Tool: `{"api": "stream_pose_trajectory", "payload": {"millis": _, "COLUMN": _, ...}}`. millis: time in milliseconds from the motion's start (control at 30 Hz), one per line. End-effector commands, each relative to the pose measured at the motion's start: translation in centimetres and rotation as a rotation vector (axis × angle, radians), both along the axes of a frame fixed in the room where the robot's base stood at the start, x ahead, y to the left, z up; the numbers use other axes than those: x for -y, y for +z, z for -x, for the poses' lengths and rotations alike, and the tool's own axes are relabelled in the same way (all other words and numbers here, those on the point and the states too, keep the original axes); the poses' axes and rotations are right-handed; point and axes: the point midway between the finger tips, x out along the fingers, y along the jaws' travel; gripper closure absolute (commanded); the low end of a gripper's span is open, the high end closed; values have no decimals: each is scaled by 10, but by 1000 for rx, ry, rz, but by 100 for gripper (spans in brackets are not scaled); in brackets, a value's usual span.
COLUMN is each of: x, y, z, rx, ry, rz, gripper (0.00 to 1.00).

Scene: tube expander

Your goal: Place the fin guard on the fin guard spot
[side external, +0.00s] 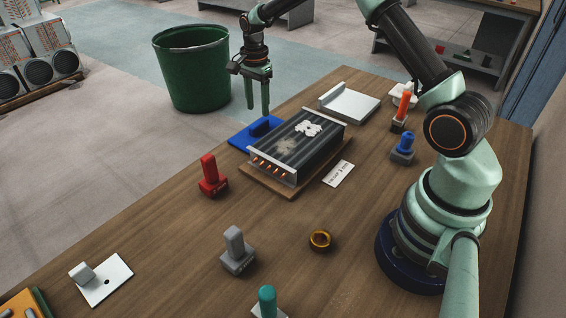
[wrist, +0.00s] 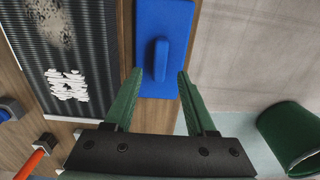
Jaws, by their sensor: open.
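A flat blue plate (side external: 242,139) with a raised blue grip, which looks like the fin guard, lies on the table beside the finned core (side external: 298,145). In the wrist view, the blue plate (wrist: 165,18) is ahead of my gripper (wrist: 160,74), its upright grip lined up between the two fingers. My gripper (side external: 257,108) is open and empty, pointing down above the plate, near the table's far edge. The fingers look apart from the grip. The core has copper tube ends and a white patch on top. No marked fin guard spot can be made out.
A silver tray (side external: 350,104) stands behind the core. A small label card (side external: 338,174) lies beside it. Red (side external: 211,177), grey (side external: 236,253) and blue-topped (side external: 403,148) tools stand around. A green bin (side external: 194,75) stands on the floor beyond the table edge.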

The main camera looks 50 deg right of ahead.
Motion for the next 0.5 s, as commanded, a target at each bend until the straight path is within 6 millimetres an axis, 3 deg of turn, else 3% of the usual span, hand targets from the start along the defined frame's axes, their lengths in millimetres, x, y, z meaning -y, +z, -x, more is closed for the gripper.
{"api": "stream_pose_trajectory", "payload": {"millis": 200, "x": 0, "y": 45, "z": -1, "rx": 4, "ry": 0, "rz": 1, "gripper": 44}}
{"api": "stream_pose_trajectory", "payload": {"millis": 500, "x": -1, "y": 74, "z": 1, "rx": 5, "ry": 12, "rz": 1, "gripper": 44}}
